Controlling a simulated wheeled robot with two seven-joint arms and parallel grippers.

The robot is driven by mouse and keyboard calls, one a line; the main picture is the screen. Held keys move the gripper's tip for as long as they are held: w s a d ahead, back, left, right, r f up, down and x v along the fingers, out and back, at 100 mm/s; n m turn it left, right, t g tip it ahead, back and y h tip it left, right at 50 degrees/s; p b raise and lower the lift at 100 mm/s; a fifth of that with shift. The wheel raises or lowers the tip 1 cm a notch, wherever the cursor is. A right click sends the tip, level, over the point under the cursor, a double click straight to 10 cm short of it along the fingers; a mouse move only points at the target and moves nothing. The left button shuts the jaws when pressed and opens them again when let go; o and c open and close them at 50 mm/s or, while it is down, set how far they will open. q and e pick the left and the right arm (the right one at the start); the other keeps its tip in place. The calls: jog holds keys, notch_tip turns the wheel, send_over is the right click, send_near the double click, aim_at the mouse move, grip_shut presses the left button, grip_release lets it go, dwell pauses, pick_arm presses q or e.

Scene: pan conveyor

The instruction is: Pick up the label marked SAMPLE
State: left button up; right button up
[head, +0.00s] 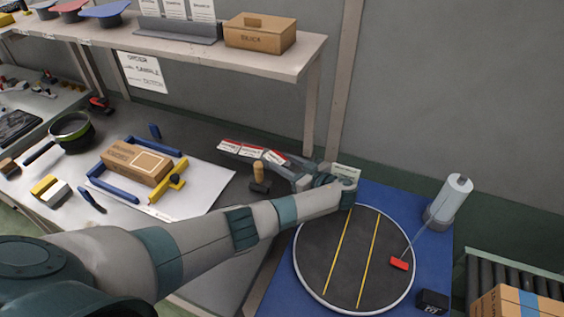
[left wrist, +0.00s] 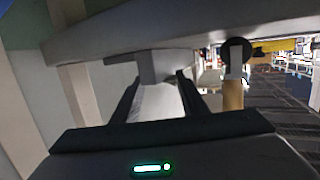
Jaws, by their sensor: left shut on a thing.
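My left gripper (head: 302,181) reaches over the back of the bench, by the right end of a row of white cards. In the left wrist view, its dark fingers (left wrist: 158,98) are shut on a white card-like piece (left wrist: 158,104). Its print is not readable, so I cannot tell whether it says SAMPLE. Red-topped label cards (head: 250,153) lie in a row left of the gripper. An order sheet (head: 143,71) on the wall carries the word SAMPLE. My right gripper is out of view.
A shelf (head: 290,62) with a brown box (head: 260,37) overhangs the back. A cardboard box (head: 137,163) sits between blue and yellow bars.

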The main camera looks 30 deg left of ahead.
pick_arm(q)
jog(key=shift+s, duration=0.1)
jog(key=shift+r, duration=0.45)
jog(key=r, duration=0.1)
jog(key=r+b, duration=0.1)
jog(key=r, duration=0.1)
jog(key=shift+s+d+r, duration=0.2)
jog(key=shift+s+d, duration=0.05)
jog(key=shift+s, duration=0.1)
jog(key=s+d+r+b, duration=0.2)
jog(key=s+d+r, duration=0.4)
jog(key=d, duration=0.3)
jog(key=shift+s+r, duration=0.15)
jog(key=shift+r, duration=0.2)
